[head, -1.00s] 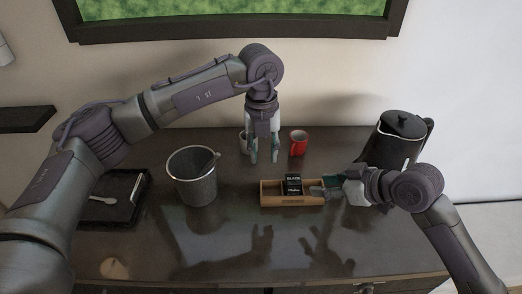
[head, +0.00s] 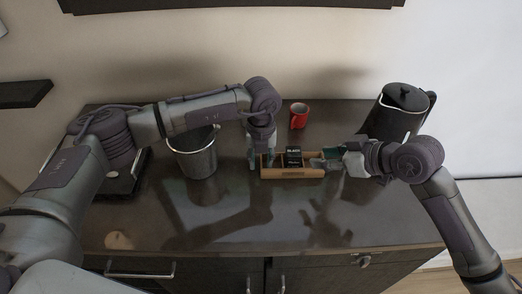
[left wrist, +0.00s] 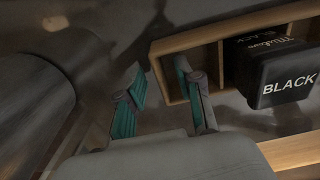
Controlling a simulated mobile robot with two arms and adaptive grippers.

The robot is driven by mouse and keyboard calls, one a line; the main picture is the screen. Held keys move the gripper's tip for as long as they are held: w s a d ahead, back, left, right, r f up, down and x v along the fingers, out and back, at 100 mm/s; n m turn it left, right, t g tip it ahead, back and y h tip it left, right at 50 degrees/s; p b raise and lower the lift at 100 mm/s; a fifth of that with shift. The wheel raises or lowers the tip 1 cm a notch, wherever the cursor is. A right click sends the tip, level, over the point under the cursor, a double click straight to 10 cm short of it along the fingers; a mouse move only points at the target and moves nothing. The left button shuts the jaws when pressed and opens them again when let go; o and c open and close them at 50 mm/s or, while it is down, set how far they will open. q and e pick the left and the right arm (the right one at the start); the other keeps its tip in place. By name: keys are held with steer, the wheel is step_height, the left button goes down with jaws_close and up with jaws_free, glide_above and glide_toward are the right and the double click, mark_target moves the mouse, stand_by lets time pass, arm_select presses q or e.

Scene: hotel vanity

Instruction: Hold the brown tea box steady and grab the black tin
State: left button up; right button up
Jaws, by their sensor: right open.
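The brown tea box (head: 291,174) is a long wooden tray on the dark counter. The black tin (head: 293,157), lettered BLACK, stands in its middle, and also shows in the left wrist view (left wrist: 286,78). My left gripper (head: 261,163) is open and low at the box's left end. In the left wrist view its fingers (left wrist: 162,100) are apart, with the box's end wall seemingly between them; contact is unclear. My right gripper (head: 322,163) is open at the box's right end, apart from the tin. Its fingertips partly cover that end.
A black kettle (head: 398,112) stands at the back right, behind my right arm. A metal bucket (head: 196,158) is left of the box, and a black tray (head: 122,184) lies further left. The counter in front is clear.

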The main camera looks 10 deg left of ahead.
arm_select(q)
steer(key=shift+f, duration=0.2)
jaws_close()
stand_by(0.5)
